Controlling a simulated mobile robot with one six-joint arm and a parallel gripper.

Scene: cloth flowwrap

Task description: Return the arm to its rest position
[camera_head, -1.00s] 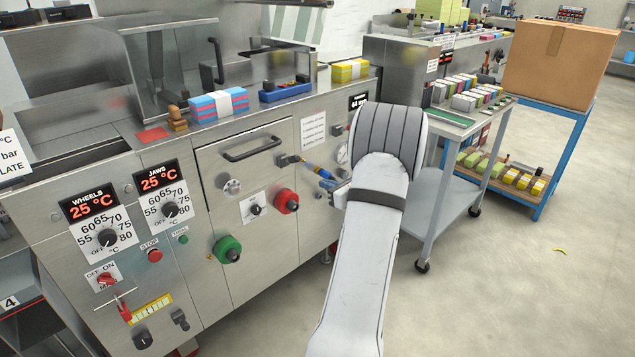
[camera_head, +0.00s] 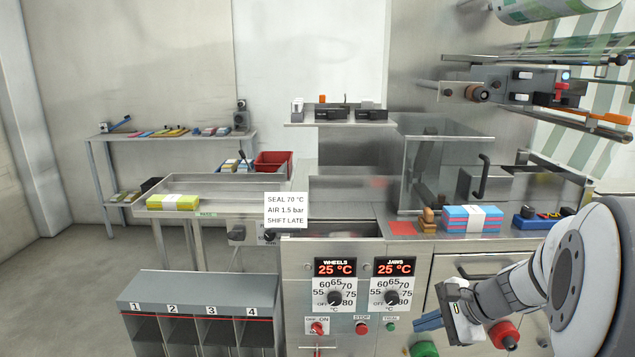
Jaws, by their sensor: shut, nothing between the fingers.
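My arm (camera_head: 585,270) comes in from the right edge, a white and grey link with a round joint close to the camera. My gripper (camera_head: 428,321) points left in front of the machine's front panel, with its blue fingers shut and empty. It is below the JAWS display (camera_head: 394,267), above the green knob (camera_head: 424,349) and left of the red knob (camera_head: 504,335). The arm hides part of the panel on the right.
A rack with numbered slots (camera_head: 200,290) stands at lower left. A steel tray table (camera_head: 215,183) holds a yellow pack (camera_head: 173,202). A banded pink-and-blue stack (camera_head: 472,219) lies on the machine top. Open floor (camera_head: 70,290) shows at far left.

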